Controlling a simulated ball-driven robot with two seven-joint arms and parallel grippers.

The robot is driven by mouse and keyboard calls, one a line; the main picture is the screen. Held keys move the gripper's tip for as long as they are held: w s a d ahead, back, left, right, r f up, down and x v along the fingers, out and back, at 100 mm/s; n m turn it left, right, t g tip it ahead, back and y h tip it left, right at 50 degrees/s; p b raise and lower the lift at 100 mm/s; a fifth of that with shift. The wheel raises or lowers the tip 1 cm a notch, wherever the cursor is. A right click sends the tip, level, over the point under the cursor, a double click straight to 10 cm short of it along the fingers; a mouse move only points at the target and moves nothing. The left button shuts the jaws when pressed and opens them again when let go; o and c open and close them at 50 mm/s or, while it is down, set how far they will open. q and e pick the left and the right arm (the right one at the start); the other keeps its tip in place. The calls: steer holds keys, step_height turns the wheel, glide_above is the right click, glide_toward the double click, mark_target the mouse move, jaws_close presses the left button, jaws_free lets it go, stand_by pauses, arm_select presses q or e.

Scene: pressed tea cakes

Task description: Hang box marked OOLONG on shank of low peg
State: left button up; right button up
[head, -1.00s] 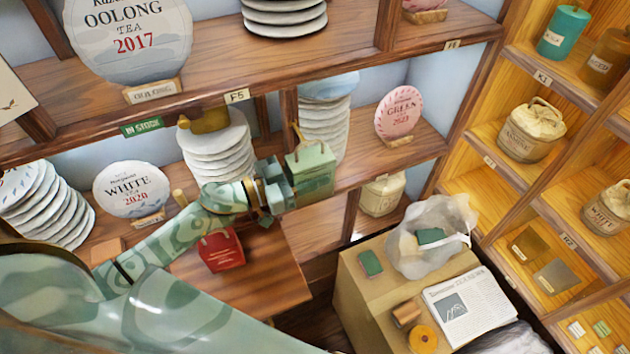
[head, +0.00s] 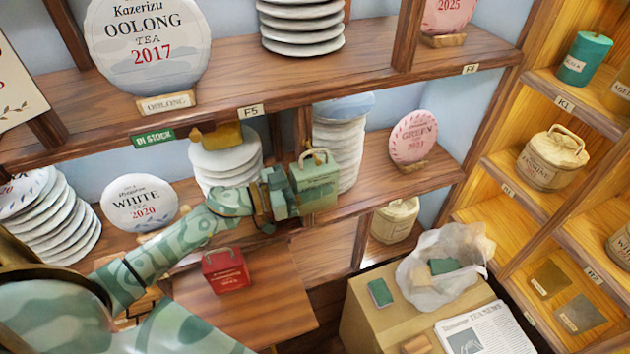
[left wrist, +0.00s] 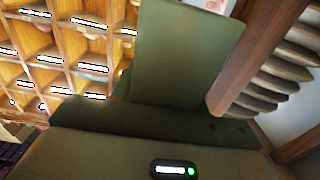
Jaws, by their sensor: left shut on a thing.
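My left gripper (head: 285,193) is shut on a green box (head: 318,184) with a loop handle on top. It holds the box upright, in front of the lower shelf and a stack of pale discs. The box's lettering is too small to read. In the left wrist view, the box (left wrist: 185,50) stands above the dark green gripper parts, with a brown wooden piece close on its right. A short brown peg-like piece (head: 305,147) shows just above the box; I cannot tell whether it is the low peg or whether they touch. My right gripper is not in view.
A red box with a handle (head: 225,270) sits on the wooden counter (head: 285,310). The upper shelf edge (head: 360,88) runs above the held box. Disc stacks (head: 225,165) stand behind my arm. A carton (head: 358,308) with a plastic bag (head: 440,268) stands at lower right.

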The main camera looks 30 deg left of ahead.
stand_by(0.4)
arm_select(q)
steer(key=o, duration=1.1)
steer(key=shift+d+r, duration=0.1)
